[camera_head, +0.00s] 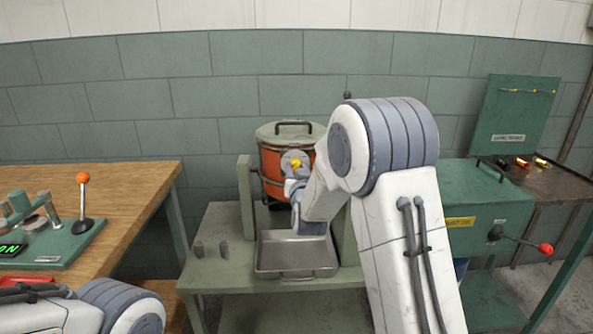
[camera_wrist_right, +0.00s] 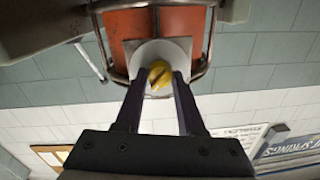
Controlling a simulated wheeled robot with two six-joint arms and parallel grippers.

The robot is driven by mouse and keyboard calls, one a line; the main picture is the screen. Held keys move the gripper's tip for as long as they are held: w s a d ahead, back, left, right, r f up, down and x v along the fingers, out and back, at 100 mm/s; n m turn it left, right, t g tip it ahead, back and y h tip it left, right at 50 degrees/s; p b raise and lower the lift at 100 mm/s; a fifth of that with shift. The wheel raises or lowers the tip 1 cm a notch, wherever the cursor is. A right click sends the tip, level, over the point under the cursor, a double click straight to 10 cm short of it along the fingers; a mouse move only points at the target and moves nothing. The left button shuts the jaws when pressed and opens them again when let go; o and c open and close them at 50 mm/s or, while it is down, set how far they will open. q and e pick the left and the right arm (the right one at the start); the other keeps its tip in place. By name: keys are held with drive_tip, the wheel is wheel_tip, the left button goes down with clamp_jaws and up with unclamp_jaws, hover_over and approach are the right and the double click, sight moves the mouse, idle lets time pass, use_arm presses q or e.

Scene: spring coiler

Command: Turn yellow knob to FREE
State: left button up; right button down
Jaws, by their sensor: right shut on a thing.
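The yellow knob (camera_head: 296,163) sits on a pale round plate on the front of an orange drum (camera_head: 271,168) with a grey-green lid. In the right wrist view the knob (camera_wrist_right: 159,75) has a dark line across it and sits in front of a light disc (camera_wrist_right: 150,52). My right gripper (camera_wrist_right: 160,82) has its two dark fingers closed on the sides of the knob. In the head view my right arm partly covers the drum and the gripper. No FREE marking can be read. My left arm shows at the lower left, but its gripper is not visible.
A metal tray (camera_head: 295,272) lies on the green stand (camera_head: 222,270) below the drum. A wooden bench (camera_head: 125,195) at left holds a green device with an orange-topped lever (camera_head: 83,205). At right stands a green box (camera_head: 485,205) with a red-knobbed crank (camera_head: 545,248).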

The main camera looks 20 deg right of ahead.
drive_tip(key=n, duration=0.8)
drive_tip(key=shift+r+g, duration=0.15)
drive_tip(key=shift+g, duration=0.15)
drive_tip(key=n, duration=0.4)
drive_tip(key=shift+a+h+p, duration=0.1)
drive_tip(key=shift+h+p, duration=0.2)
drive_tip(key=shift+p, duration=0.05)
drive_tip(key=shift+n+p, duration=0.75)
drive_tip(key=shift+n, duration=1.55)
drive_tip(key=c, duration=0.5)
unclamp_jaws()
